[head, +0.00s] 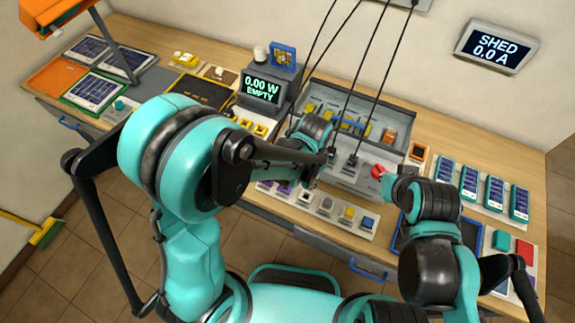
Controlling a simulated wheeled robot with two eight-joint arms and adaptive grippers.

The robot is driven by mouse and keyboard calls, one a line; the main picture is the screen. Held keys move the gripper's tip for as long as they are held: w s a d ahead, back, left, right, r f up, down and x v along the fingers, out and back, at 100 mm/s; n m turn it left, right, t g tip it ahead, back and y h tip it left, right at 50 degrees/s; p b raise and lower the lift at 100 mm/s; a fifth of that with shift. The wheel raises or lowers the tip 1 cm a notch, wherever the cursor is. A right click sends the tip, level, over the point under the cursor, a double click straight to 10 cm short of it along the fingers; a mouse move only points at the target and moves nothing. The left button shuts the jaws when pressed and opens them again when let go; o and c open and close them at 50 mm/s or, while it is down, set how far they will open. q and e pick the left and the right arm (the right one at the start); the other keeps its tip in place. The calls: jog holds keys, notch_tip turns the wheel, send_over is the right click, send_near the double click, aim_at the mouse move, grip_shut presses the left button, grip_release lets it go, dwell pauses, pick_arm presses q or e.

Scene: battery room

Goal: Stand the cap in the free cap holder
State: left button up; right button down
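I cannot single out the cap or the free cap holder with certainty. A white strip (331,215) at the front edge of the bench holds several small square pieces, among them a yellow one (348,213) and a blue one (367,222). More small pieces, some purple (283,187), are at its left, partly behind my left arm. My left gripper (312,180) hangs over the bench just behind this strip; its fingers are small and partly hidden. My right gripper (386,178) is beside a round red piece (377,171) on the grey unit; whether they touch is unclear.
Black cables hang to the grey unit (345,172). Behind it is an open grey bin (352,118). A display reading EMPTY (262,88) stands left. Several teal-framed modules (494,192) and a blue-rimmed tray (473,235) are at right. A wall display (497,45) reads SHED.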

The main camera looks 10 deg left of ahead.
pick_arm(q)
jog(key=shift+s+d+f, duration=0.1)
jog(key=shift+s+d, duration=0.15)
jog(key=shift+a+f+b, duration=0.2)
jog(key=shift+f+b, duration=0.15)
jog(key=shift+f, duration=0.45)
notch_tip(320, 180, down, 3)
jog(key=shift+r+b, duration=0.15)
jog(key=shift+b, duration=1.1)
jog(key=shift+f+b, duration=0.5)
jog(key=shift+f, duration=0.25)
jog(key=shift+b, duration=0.3)
jog(key=shift+f+b, duration=0.55)
